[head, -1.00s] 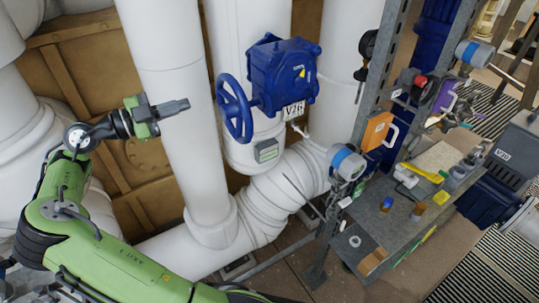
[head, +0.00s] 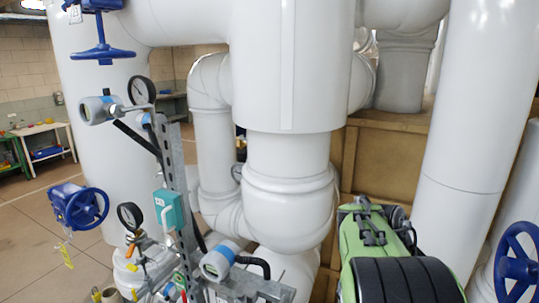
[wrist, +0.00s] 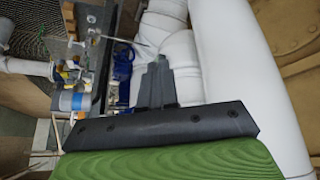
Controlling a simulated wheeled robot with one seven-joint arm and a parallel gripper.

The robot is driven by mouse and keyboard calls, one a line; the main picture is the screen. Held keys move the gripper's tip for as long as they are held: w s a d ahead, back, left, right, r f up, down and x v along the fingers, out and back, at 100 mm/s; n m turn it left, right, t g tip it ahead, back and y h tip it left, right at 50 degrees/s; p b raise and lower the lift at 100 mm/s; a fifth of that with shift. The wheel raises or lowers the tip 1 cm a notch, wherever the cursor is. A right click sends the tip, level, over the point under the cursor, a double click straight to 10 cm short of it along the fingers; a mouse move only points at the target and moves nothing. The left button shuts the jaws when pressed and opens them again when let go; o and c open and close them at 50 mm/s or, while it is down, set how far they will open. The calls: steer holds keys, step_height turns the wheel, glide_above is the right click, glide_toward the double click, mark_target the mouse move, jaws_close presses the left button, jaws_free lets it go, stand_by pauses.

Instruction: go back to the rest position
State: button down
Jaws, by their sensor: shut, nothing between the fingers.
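My gripper (wrist: 157,82) shows in the wrist view, its dark fingers together and empty. It points toward white pipework (wrist: 165,35), with space between, as far as I can tell. In the head view only a green and black part of my arm shows at the lower right; the gripper itself is out of that view.
A large white pipe (head: 292,60) fills the middle of the head view. A metal post with gauges and a teal box (head: 170,209) stands left of it. Blue handwheels (head: 88,207) show left and right (head: 518,262). Open floor (head: 30,240) lies at the far left.

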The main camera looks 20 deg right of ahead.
steer(key=s+a+f+n+t+y+b, duration=0.1)
steer(key=s+a+n+t+y, duration=0.2)
steer(key=a+n, duration=0.7)
steer(key=s+a+f+n+t+y+b, duration=0.2)
steer(key=s+a+n+t, duration=0.2)
steer(key=a+n, duration=0.6)
steer(key=s+a, duration=0.1)
steer(key=a, duration=0.6)
steer(key=shift+s+a+y, duration=0.15)
steer(key=shift+a+y, duration=0.2)
steer(key=shift+y, duration=0.05)
stand_by(1.1)
